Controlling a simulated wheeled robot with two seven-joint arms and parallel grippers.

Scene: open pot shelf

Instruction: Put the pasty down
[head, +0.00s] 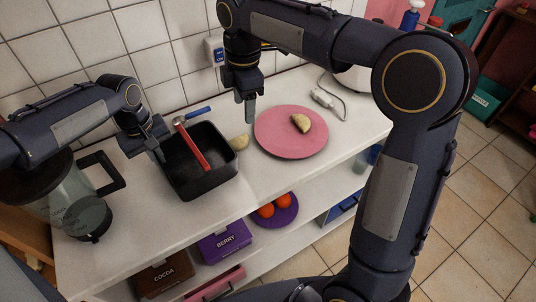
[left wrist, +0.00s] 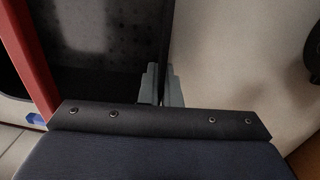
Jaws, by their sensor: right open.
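One pale pasty (head: 301,123) lies on the pink plate (head: 276,145) in the head view. Another similar pale piece (head: 240,142) lies on the white counter between the plate and the black pan (head: 217,183). My right gripper (head: 249,112) is open and empty, pointing down above the counter just left of the plate, apart from both pieces. My left gripper (head: 160,154) is at the pan's left rim. In the left wrist view its fingers (left wrist: 162,85) stand close on both sides of the pan's wall (left wrist: 166,40), shut on it.
A glass jug (head: 85,208) stands at the left. A white cable (head: 325,97) lies behind the plate. The shelf below holds boxes and a purple plate (head: 285,213). The counter's front is clear.

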